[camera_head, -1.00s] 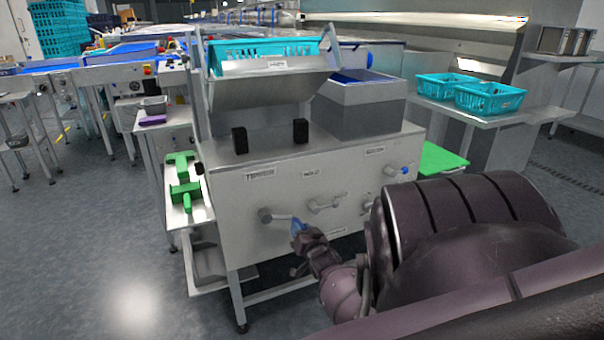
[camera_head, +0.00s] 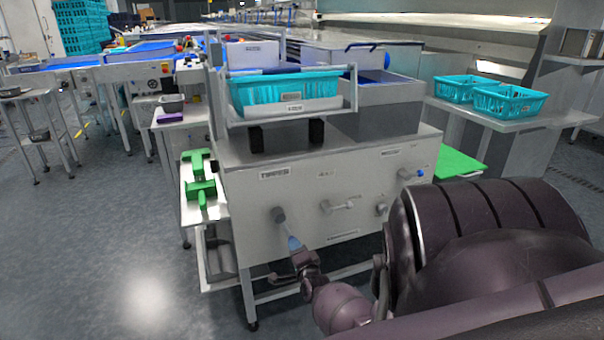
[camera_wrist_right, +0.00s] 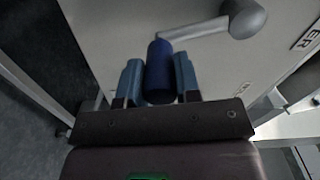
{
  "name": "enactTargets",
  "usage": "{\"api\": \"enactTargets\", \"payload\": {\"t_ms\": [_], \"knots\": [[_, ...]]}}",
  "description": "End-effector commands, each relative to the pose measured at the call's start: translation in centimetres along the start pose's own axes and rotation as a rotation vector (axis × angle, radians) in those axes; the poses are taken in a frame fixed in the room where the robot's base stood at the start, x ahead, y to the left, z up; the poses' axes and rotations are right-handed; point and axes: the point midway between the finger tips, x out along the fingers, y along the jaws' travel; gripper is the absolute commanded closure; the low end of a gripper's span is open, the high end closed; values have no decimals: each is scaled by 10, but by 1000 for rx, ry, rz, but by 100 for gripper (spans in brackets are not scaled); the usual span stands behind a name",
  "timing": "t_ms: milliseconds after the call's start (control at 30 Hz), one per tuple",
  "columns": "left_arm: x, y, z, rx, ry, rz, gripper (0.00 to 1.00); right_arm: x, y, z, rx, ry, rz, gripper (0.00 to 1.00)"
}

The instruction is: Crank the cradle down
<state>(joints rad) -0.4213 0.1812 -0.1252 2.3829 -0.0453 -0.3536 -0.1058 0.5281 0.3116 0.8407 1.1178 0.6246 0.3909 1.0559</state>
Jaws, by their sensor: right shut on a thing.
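The cradle (camera_head: 352,98) on top of the grey machine holds a teal crate (camera_head: 285,92) and sits about level in the head view. The crank (camera_head: 279,214) is on the left of the machine's front panel, with its arm pointing down and slightly right. Its blue handle (camera_head: 294,243) is at the end of the arm. My right gripper (camera_head: 296,255) is shut on that handle. In the right wrist view the blue handle (camera_wrist_right: 159,70) stands between the two fingers. My left gripper is not in view.
Other cranks and a blue knob (camera_head: 405,174) sit further right on the panel. Green pieces (camera_head: 201,180) lie on a side shelf at left. Teal crates (camera_head: 508,100) stand on a bench at right. Open floor lies at front left.

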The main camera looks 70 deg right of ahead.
Motion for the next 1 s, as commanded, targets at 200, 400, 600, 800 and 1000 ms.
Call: {"api": "enactTargets", "payload": {"t_ms": [200, 400, 600, 800, 1000], "knots": [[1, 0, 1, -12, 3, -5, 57, -2, 4, 18, 152, -6, 10, 100], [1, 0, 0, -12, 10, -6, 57, -2, 2, 28, 245, -7, 10, 100], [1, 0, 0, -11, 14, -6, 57, -2, 1, 32, 292, -7, 9, 100], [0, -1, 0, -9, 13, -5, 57, -2, 0, 34, 304, -8, 9, 100], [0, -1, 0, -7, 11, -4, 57, -2, 0, 34, 304, -8, 8, 100]]}}
